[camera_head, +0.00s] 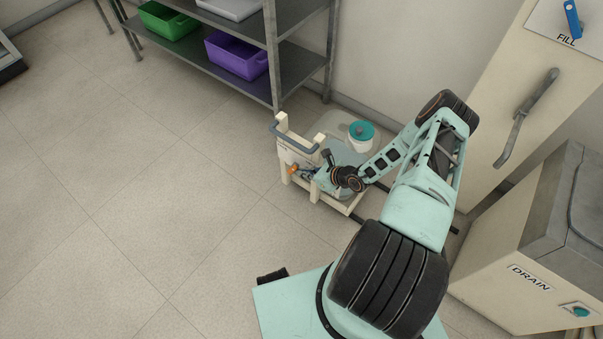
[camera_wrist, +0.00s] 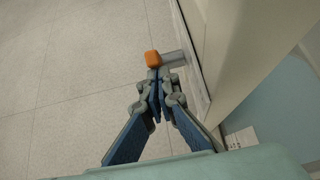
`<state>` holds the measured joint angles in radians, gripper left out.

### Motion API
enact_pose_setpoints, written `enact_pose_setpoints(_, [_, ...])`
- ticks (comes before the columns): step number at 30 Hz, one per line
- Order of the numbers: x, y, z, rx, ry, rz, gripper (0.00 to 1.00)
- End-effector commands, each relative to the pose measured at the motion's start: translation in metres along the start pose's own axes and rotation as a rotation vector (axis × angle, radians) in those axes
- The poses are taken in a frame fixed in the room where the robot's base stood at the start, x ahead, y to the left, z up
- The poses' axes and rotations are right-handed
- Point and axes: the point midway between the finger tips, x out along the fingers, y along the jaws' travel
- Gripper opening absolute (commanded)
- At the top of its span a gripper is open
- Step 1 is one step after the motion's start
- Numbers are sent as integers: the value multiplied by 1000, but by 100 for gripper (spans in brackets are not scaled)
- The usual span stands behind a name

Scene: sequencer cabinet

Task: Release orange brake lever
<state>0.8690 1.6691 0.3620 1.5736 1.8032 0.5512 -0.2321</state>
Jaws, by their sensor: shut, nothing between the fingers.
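The brake lever is a small orange piece (camera_wrist: 153,58) at the end of a grey stub (camera_wrist: 174,58). The stub sticks out from a cream upright of the cart (camera_wrist: 240,70) in the wrist view. In the head view the orange lever (camera_head: 293,169) shows low on the cream cart (camera_head: 285,122), partly crowded by my gripper. My gripper (camera_wrist: 158,76) is shut and empty. Its fingertips are just below the lever and stub in the wrist view. I cannot tell whether they touch. In the head view my gripper (camera_head: 314,175) reaches in beside the cart's frame.
The cart has a grey handle (camera_head: 296,142) and carries a white tub with a teal lid (camera_head: 361,131). A shelf with green (camera_head: 168,20) and purple (camera_head: 236,55) bins stands behind. Cream cabinets marked FILL (camera_head: 540,60) and DRAIN (camera_head: 500,285) stand right. The left floor is clear.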

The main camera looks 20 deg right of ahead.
Motion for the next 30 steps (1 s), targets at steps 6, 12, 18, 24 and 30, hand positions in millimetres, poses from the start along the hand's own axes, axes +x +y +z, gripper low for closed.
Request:
enact_pose_setpoints(6, [-1, 0, 16, -1, -1, 2, 0])
enact_pose_setpoints(12, [2, 0, 25, -1, -1, 0, 0])
enact_pose_setpoints(18, [5, 0, 32, -1, -1, 1, 0])
enact_pose_setpoints(24, [7, 0, 35, 0, -1, 0, 0])
enact_pose_setpoints(30, [8, -1, 36, 1, -1, 0, 0])
